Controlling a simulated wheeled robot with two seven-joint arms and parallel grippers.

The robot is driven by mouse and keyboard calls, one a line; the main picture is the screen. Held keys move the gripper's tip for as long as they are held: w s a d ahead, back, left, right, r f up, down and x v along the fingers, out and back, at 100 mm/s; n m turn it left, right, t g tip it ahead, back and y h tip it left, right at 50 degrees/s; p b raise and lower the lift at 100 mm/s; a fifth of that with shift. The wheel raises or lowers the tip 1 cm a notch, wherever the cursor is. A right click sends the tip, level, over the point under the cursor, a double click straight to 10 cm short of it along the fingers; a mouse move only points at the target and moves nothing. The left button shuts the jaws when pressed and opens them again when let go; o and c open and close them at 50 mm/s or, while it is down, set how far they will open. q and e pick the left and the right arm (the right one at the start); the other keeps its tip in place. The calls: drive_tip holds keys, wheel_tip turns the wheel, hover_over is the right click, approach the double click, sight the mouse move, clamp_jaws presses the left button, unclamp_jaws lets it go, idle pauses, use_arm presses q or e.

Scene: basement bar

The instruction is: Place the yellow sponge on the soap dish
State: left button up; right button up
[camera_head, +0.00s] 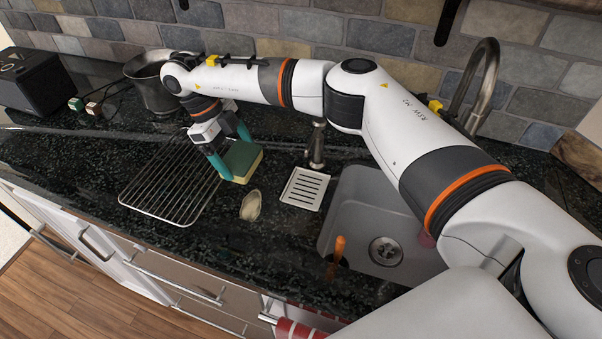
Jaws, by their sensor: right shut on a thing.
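The yellow sponge (243,164), with a dark green upper face, is at the left of the sink over the dark counter. My right gripper (230,158), with teal fingers, reaches in from the right and is shut on the sponge. I cannot tell whether the sponge touches the counter. The soap dish (304,188) is a white slotted tray on the counter, right of the sponge and at the sink's left edge. It is empty. My left gripper is not in view.
A wire rack (165,190) lies left of the gripper, with a metal pot (150,90) behind it. A small pale oval object (251,205) lies between rack and dish. A dispenser (317,145) stands behind the dish. The grey sink (345,205) is to the right.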

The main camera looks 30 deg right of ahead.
drive_tip(key=s+d+p, duration=0.2)
drive_tip(key=s+d, duration=0.1)
drive_tip(key=s, duration=0.1)
drive_tip(key=s+d+p, duration=0.1)
drive_tip(key=s+d, duration=0.3)
drive_tip(key=shift+s+d+p, duration=0.1)
drive_tip(key=shift+d+p, duration=0.05)
drive_tip(key=shift+p, duration=0.2)
drive_tip(key=s+d+p, duration=0.2)
drive_tip(key=s, duration=0.1)
drive_tip(key=shift+d+f, duration=0.25)
drive_tip(key=shift+f, duration=0.4)
drive_tip(key=shift+w+a+f, duration=0.1)
drive_tip(key=shift+w+f, duration=0.05)
drive_tip(key=shift+f+b, duration=0.5)
drive_tip(key=shift+f, duration=0.15)
drive_tip(key=o, duration=0.9)
drive_tip(key=shift+r, duration=0.1)
drive_tip(key=shift+c, duration=0.2)
